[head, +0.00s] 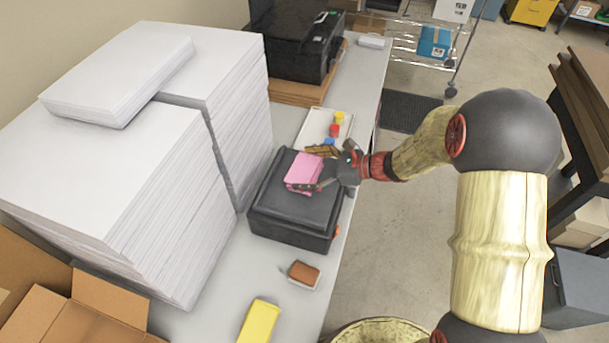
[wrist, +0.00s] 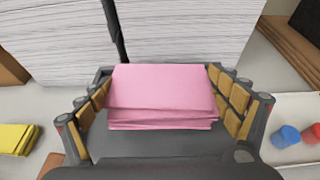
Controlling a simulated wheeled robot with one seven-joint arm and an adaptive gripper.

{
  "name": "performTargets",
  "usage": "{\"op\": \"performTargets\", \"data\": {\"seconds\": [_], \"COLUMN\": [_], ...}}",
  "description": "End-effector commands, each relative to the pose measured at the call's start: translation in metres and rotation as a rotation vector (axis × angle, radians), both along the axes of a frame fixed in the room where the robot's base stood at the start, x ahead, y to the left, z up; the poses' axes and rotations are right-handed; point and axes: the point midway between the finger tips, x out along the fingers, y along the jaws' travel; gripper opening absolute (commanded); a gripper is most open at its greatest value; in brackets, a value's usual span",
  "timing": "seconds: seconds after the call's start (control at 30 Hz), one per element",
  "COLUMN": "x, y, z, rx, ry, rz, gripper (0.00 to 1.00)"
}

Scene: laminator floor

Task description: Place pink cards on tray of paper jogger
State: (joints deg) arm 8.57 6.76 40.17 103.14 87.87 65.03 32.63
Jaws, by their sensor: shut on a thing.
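The pink cards (head: 304,171) form a small, slightly uneven stack over the tray of the dark paper jogger (head: 287,206). My gripper (head: 318,168) is shut on the stack, with one finger on each side. In the wrist view the pink cards (wrist: 163,97) sit between the two padded fingers of my gripper (wrist: 162,105), above the dark tray surface (wrist: 150,146). I cannot tell whether the stack's underside touches the tray.
Tall white paper stacks (head: 120,130) stand left of and behind the jogger. A white tray with coloured pieces (head: 312,127) lies beyond it. A brown sponge-like block (head: 304,273) and a yellow block (head: 259,322) lie nearer. A black printer (head: 295,45) stands at the far end.

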Motion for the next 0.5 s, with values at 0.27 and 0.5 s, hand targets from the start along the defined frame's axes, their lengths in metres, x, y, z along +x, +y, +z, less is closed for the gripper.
{"op": "performTargets", "data": {"seconds": [0.27,0.5], "x": [0.004,0.005], "y": [0.001,0.0], "z": [-0.033,-0.035], "rx": [0.001,0.0], "ry": [0.002,-0.002], "rz": [-0.001,-0.001], "gripper": [0.57,0.57]}}
